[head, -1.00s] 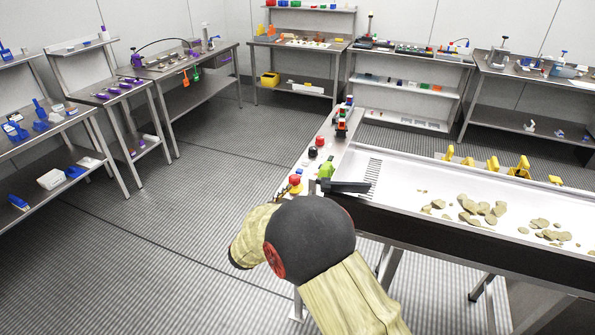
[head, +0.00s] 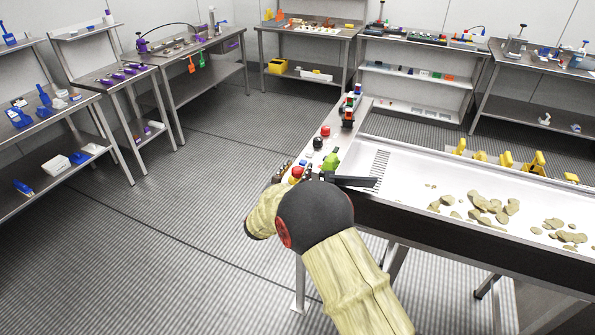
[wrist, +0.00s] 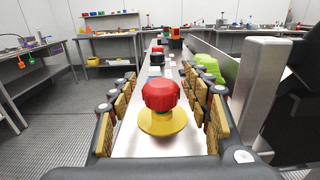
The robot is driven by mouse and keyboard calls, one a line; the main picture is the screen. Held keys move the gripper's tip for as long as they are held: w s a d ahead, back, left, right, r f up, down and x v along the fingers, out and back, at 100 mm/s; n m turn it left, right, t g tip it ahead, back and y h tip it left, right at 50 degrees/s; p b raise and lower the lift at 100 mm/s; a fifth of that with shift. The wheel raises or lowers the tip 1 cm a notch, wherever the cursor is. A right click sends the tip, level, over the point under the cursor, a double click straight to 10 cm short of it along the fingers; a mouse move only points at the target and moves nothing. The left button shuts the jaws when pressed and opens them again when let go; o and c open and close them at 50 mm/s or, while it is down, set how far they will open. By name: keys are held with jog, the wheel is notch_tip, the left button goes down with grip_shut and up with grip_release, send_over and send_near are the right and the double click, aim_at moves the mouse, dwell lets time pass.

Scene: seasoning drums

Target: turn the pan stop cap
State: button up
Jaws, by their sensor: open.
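The pan stop cap (wrist: 161,96) is a red faceted knob on a round yellow base (wrist: 162,122), upright on a narrow metal ledge. In the head view the red cap (head: 297,171) shows at the near end of that ledge, partly hidden by my gripper. My gripper (wrist: 160,82) is open, with its tan-padded fingers on the left and right of the cap. In the wrist view gaps show between the cap and the pads, so the fingers look apart from it.
A green part (head: 331,160) and an upright metal post (wrist: 258,90) stand close on the right. Further along the ledge are a black knob (head: 318,143) and a red button (head: 325,131). The white pan (head: 410,180) with tan pieces lies right. The floor at left is clear.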

jog(key=shift+c, duration=1.4)
jog(key=c, duration=0.9)
